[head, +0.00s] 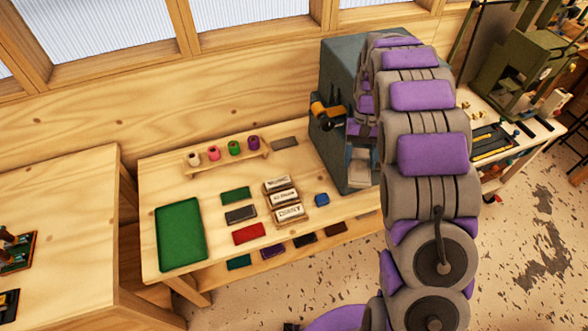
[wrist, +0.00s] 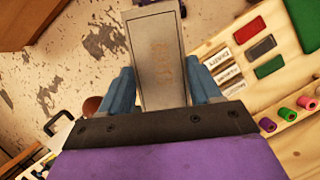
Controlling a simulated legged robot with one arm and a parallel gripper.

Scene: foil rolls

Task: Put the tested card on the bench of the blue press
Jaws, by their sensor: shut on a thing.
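My gripper (head: 360,165) is shut on a pale grey-beige card (wrist: 158,60), in front of the blue press. In the wrist view the blue fingers (wrist: 165,88) stand on both sides of the card, which reaches away from the gripper. Faint marks show on its middle, too weak to read. The blue press (head: 340,75) is a tall dark blue-grey body at the right end of the wooden bench (head: 220,185). My arm hides its right side. From the head view I cannot tell whether the card touches the press or the bench.
On the bench are a green tray (head: 181,235), green (head: 236,194), dark grey (head: 240,214) and red (head: 249,234) cards, labelled blocks (head: 285,200), a small blue item (head: 321,200) and a rack of foil rolls (head: 225,157). A green press (head: 515,75) stands farther right.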

